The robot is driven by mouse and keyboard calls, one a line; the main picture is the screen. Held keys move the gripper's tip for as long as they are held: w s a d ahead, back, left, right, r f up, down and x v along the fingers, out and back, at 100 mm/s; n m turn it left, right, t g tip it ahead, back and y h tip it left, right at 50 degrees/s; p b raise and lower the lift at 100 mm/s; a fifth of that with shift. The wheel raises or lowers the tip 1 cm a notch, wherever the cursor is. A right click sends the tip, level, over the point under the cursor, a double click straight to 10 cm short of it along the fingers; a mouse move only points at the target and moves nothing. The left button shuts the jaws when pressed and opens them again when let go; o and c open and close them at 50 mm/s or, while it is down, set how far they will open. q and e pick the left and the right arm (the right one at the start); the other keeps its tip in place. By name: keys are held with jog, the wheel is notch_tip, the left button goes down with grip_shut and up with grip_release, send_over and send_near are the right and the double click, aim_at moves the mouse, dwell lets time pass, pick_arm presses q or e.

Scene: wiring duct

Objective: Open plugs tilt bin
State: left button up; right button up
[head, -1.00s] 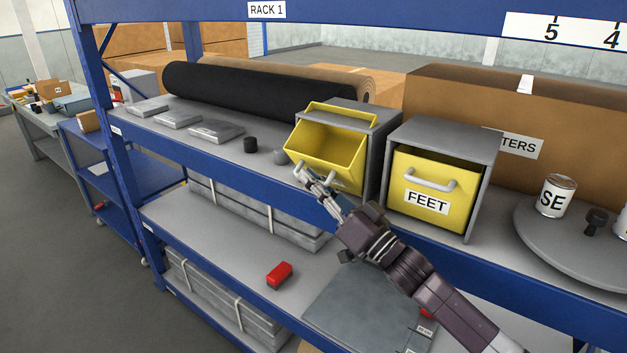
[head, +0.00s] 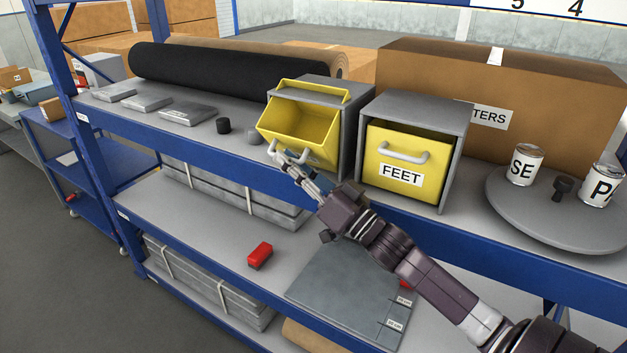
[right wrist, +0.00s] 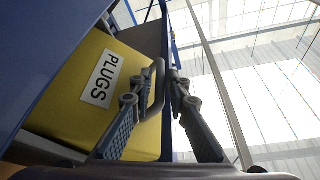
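The plugs tilt bin (head: 303,130) is yellow in a grey housing. It is tipped forward with its open inside showing in the head view. Its front with the PLUGS label (right wrist: 101,78) shows in the right wrist view. My right gripper (head: 280,157) is at the bin's front, at its light handle (head: 272,148). The contact itself is partly hidden. My left gripper is in neither view.
A grey-housed FEET bin (head: 408,165) stands shut to the right. Farther right are a large carton (head: 545,110) and a grey round tray (head: 510,210) with labelled cans. A black roll (head: 220,80) lies behind. A red block (head: 260,255) is on the lower shelf.

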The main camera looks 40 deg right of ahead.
jog(key=v, duration=1.1)
dwell(0.3)
